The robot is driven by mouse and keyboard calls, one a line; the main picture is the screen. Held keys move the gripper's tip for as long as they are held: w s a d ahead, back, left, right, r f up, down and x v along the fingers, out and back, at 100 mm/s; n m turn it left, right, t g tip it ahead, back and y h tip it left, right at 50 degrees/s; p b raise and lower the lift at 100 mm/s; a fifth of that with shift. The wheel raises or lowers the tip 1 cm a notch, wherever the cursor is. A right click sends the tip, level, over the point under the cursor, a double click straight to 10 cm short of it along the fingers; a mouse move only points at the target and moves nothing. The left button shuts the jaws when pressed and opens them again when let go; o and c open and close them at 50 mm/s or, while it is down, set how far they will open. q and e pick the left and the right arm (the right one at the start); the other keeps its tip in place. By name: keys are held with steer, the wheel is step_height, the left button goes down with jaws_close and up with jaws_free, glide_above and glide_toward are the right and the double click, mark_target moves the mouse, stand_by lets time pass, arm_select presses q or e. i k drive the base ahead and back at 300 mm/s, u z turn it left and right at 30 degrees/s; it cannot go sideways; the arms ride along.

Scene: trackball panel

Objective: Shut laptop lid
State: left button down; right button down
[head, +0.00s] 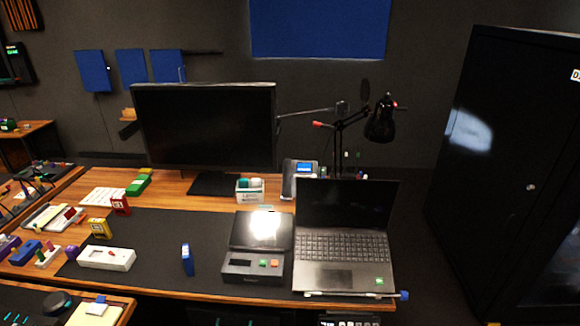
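The laptop (343,240) stands at the right end of the wooden desk. Its lid (345,205) is up, with a dark screen facing me. The keyboard and touchpad are uncovered, and a small green sticker sits at the front right of its base. Neither of my grippers shows in the head view.
A large monitor (205,125), a phone (297,178) and a desk lamp (380,122) stand behind. A black cabinet (505,150) is at the right. Small boxes lie on the left.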

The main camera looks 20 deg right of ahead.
mark_target(347, 202)
steer(key=u, duration=0.05)
steer(key=i, duration=0.9)
steer(key=z, duration=1.85)
